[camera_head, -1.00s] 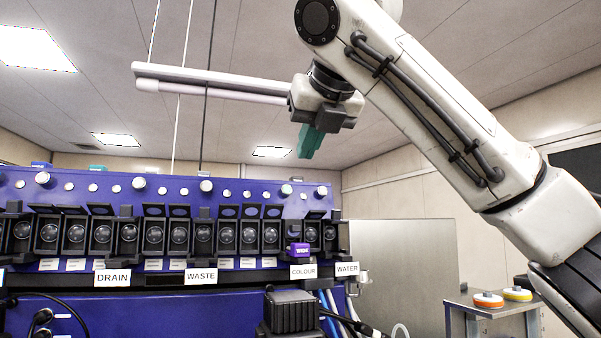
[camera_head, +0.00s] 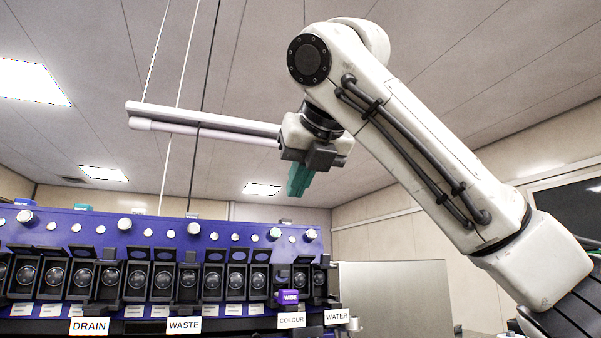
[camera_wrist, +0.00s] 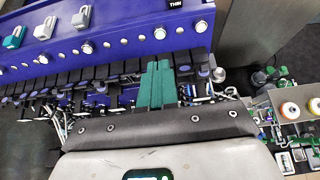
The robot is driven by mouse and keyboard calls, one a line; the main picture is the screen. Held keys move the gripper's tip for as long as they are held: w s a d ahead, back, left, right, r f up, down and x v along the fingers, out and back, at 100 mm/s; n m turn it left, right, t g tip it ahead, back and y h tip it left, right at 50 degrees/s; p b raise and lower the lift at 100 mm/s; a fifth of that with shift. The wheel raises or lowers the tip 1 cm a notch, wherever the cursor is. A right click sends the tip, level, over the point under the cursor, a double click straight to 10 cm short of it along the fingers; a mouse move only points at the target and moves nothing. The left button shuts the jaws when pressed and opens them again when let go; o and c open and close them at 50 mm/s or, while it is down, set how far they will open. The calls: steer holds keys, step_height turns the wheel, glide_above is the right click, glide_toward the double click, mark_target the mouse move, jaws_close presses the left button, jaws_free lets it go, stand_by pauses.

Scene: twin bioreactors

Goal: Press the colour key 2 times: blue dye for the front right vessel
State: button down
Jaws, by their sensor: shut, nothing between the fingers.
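A blue panel (camera_head: 140,232) spans the lower left of the head view with a row of black-framed keys. A COLOUR label (camera_head: 291,320) hangs at the right end of the row, below a purple block (camera_head: 288,296) with white lettering. My gripper (camera_head: 298,190) has teal fingers, shut and empty, pointing down. In the head view it shows above the panel's right end. In the wrist view the teal fingers (camera_wrist: 157,72) overlap the dark key row (camera_wrist: 110,75), hiding part of it. I cannot tell the height gap. The front right vessel cannot be made out.
DRAIN (camera_head: 89,326), WASTE (camera_head: 184,325) and WATER (camera_head: 337,316) labels mark other keys. Round knobs line the panel top. Thin lines hang from the ceiling behind a pale bar. A side table (camera_wrist: 290,125) with round containers stands at right in the wrist view.

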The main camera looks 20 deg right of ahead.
mark_target(275, 232)
steer(key=shift+p+x, duration=1)
steer(key=shift+x, duration=3.4)
steer(key=shift+w, duration=0.35)
steer(key=shift+w+f, duration=0.25)
steer(key=shift+w, duration=0.4)
steer(key=shift+w+f, duration=0.1)
steer(key=shift+w, duration=0.35)
steer(key=shift+s, duration=0.1)
steer(key=shift+s+r+b, duration=0.2)
steer(key=shift+s+b, duration=0.05)
steer(key=shift+s, duration=0.45)
steer(key=shift+s+r+b, duration=0.15)
steer(key=shift+s+b, duration=0.05)
steer(key=shift+s, duration=0.45)
